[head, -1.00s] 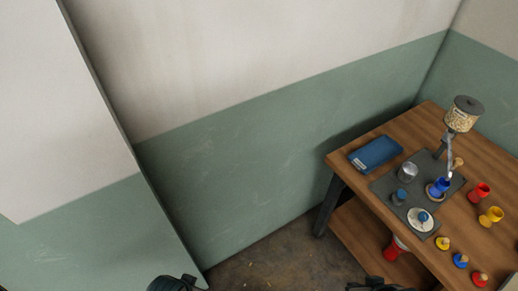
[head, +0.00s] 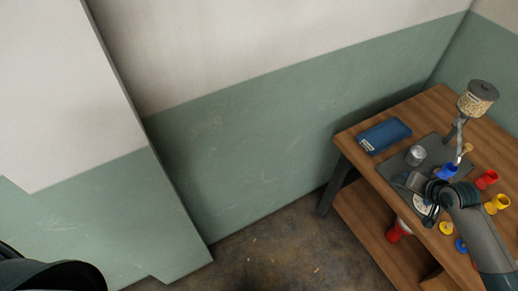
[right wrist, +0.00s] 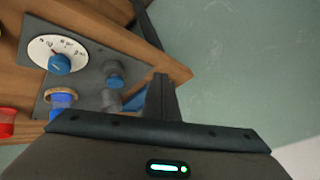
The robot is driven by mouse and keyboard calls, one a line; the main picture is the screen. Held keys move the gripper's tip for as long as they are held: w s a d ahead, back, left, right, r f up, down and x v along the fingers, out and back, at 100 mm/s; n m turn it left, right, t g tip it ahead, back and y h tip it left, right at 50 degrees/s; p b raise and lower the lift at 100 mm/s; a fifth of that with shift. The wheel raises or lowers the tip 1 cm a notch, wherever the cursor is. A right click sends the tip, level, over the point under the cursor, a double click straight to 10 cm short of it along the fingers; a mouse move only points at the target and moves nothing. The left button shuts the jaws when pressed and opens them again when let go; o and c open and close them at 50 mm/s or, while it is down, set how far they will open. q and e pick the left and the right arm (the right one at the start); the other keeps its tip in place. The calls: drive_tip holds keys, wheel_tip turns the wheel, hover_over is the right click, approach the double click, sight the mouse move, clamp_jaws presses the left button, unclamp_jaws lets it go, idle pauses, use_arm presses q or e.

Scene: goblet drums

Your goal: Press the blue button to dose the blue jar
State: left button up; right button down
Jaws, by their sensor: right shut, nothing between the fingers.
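The blue jar (head: 446,171) stands on the grey plate (head: 433,150) below the dispenser spout; it also shows in the right wrist view (right wrist: 63,106). The blue button (right wrist: 114,75) sits in a grey collar on the plate, beside the white dial (right wrist: 41,48) with its blue knob (right wrist: 59,65). My left gripper is out of view.
A dispenser hopper (head: 477,97) with pale grains stands behind the jar. A blue book (head: 383,135) lies at the back left. Red (head: 486,179) and yellow (head: 497,203) jars stand to the right.

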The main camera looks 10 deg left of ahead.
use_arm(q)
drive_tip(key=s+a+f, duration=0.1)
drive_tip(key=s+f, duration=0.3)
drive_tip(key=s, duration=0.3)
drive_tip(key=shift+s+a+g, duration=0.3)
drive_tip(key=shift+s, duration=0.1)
use_arm(e)
drive_tip(key=w+d+r+m+t, duration=0.1)
drive_tip(key=w+d+r+m, duration=0.1)
drive_tip(key=w+d+r, duration=0.3)
drive_tip(key=w+d, duration=0.2)
drive_tip(key=d, duration=0.1)
drive_tip(key=shift+d+r+m, duration=0.15)
drive_tip(key=shift+r+m, duration=0.2)
drive_tip(key=shift+m, duration=0.05)
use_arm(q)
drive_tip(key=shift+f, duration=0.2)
use_arm(e)
drive_tip(key=shift+w+f, duration=0.1)
drive_tip(key=shift+f, duration=0.1)
wheel_tip(320, 180, down, 6)
drive_tip(key=b, duration=0.7)
drive_tip(key=shift+f+b, duration=0.45)
drive_tip(key=shift+f, duration=0.75)
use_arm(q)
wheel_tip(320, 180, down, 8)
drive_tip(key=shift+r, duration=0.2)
use_arm(e)
drive_tip(key=shift+f, duration=0.15)
